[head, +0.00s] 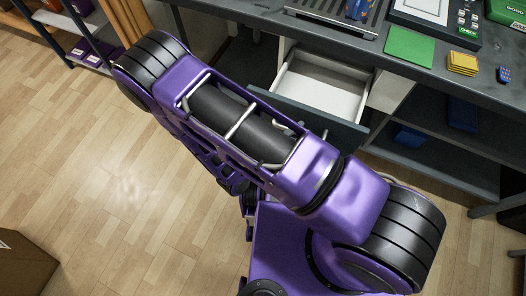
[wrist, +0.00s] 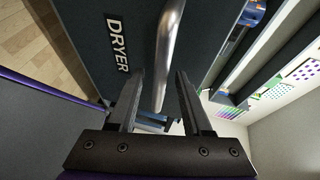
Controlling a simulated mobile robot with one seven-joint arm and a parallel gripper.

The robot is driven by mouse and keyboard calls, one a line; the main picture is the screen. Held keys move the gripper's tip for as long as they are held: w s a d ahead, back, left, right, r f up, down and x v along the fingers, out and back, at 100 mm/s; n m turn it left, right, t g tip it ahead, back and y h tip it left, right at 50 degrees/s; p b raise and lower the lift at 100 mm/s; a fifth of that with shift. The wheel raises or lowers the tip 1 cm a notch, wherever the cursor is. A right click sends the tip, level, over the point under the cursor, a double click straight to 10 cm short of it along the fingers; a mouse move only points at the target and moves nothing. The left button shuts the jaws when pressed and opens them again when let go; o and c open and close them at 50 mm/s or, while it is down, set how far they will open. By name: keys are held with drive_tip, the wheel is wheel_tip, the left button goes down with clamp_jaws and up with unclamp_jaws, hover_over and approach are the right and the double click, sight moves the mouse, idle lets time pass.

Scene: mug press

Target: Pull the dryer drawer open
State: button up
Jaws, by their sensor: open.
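The dryer drawer's dark front (wrist: 105,30), with a white DRYER label (wrist: 117,43), fills the upper left of the wrist view. Its metal bar handle (wrist: 168,45) runs down between the two fingers of my gripper (wrist: 159,72). The fingers are open, one on each side of the handle, with a gap visible to both sides; contact cannot be told. In the head view a drawer (head: 318,88) with a white, empty-looking inside stands pulled out under the counter. Its label is not visible there, and my arm hides my gripper.
The dark counter (head: 420,83) carries a green mat (head: 409,47), yellow pads (head: 462,63) and a slotted tray (head: 335,12). Blue items lie on a shelf (head: 440,135) below. A cardboard box (head: 25,262) stands lower left. The wooden floor (head: 110,170) on the left is mostly clear.

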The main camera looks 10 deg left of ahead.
drive_tip(key=v, duration=1.6)
drive_tip(key=shift+s+a+b, duration=0.2)
drive_tip(key=shift+b, duration=0.1)
drive_tip(key=shift+r, duration=0.15)
